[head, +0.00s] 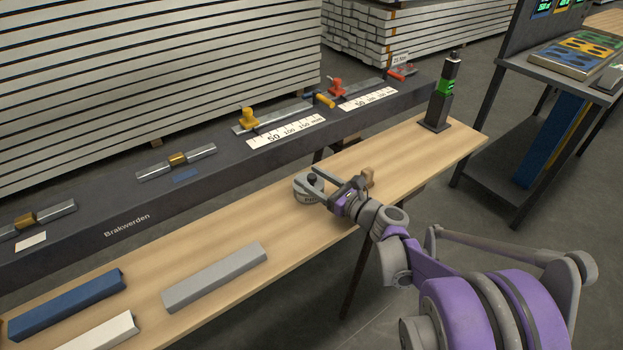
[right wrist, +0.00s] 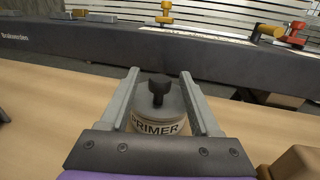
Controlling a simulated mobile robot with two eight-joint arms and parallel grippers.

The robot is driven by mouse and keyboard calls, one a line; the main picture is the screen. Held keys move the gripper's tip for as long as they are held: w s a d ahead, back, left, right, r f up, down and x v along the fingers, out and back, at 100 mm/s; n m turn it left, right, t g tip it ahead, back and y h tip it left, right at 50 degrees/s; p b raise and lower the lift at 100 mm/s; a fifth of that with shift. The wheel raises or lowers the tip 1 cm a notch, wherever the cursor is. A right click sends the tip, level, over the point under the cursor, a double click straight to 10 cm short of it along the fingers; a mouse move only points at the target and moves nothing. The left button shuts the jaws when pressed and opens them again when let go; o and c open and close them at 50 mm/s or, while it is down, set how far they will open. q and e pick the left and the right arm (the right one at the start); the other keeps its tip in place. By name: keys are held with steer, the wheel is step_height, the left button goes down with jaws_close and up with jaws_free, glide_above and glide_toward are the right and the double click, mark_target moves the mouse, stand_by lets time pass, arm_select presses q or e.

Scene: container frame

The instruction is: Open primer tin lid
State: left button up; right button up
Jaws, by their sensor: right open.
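The primer tin (right wrist: 161,127) is a small round container with a pale label reading PRIMER. Its grey lid (right wrist: 172,97) with a dark knob (right wrist: 159,88) sits on top of it. In the head view the tin (head: 306,196) stands on the wooden bench, partly covered by my gripper. My right gripper (right wrist: 160,80) is open, with one finger on each side of the lid and knob; it also shows in the head view (head: 312,179). I cannot tell whether the fingers touch the tin. My left gripper is not in view.
The wooden bench (head: 262,226) also bears a blue bar (head: 67,303), a grey bar (head: 215,277), a white bar (head: 100,332) and a dark post with a green band (head: 446,88). A tan block (head: 368,177) is beside my right gripper. A dark beam (head: 128,224) with clamps runs behind.

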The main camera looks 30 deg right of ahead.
steer(key=shift+w, duration=0.2)
jaws_close()
stand_by(1.3)
